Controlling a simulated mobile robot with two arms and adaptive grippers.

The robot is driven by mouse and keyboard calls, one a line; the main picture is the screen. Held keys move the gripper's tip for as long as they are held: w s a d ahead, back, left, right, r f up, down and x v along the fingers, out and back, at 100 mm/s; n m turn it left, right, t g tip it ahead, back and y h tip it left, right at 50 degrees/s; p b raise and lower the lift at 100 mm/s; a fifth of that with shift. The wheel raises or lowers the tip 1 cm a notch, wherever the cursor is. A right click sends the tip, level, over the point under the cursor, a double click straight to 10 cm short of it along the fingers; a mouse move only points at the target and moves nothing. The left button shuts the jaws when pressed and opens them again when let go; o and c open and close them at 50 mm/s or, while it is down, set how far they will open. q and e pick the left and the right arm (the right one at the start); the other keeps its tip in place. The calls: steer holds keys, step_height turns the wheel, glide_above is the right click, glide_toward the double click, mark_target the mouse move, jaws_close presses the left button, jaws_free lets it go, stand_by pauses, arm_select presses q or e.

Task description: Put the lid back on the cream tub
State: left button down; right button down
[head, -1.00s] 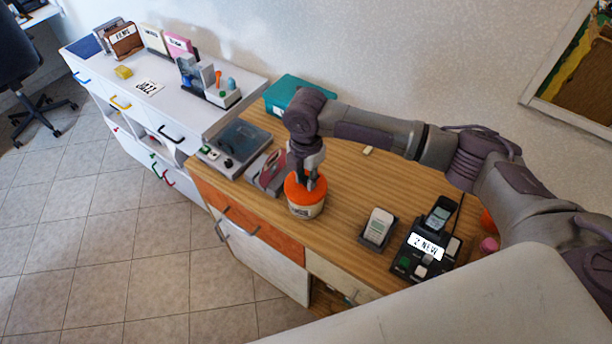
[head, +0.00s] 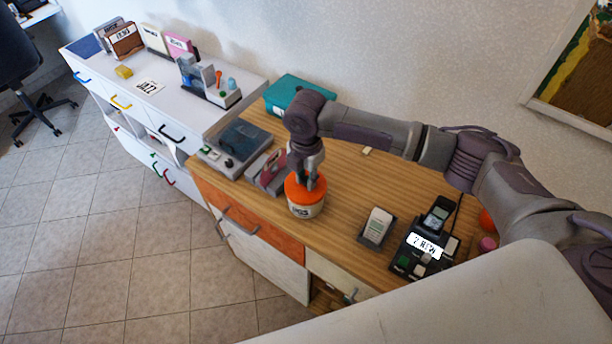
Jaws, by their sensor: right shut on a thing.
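The cream tub (head: 305,210) stands upright on the wooden counter near its front edge, with a dark printed label on its side. The orange lid (head: 298,192) is on top of the tub's mouth; from this view I cannot tell whether it is fully seated. My right gripper (head: 309,183) points down from above and is shut on the lid, its fingers over the lid's middle. The tub's rim is hidden under the lid. My left gripper is not in view.
A card reader in a dark tray (head: 377,227) and a black device with a "NEW" label (head: 424,248) stand right of the tub. A record player (head: 236,146) and a teal box (head: 297,93) are behind left. Bare wood lies right of the gripper.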

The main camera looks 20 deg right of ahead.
steer(key=shift+f+p, duration=0.15)
steer(key=shift+p, duration=0.5)
stand_by(0.8)
stand_by(0.4)
steer(key=shift+c, duration=2.1)
jaws_free()
steer(key=shift+r+p, duration=3.5)
steer(key=shift+p, duration=0.1)
jaws_close()
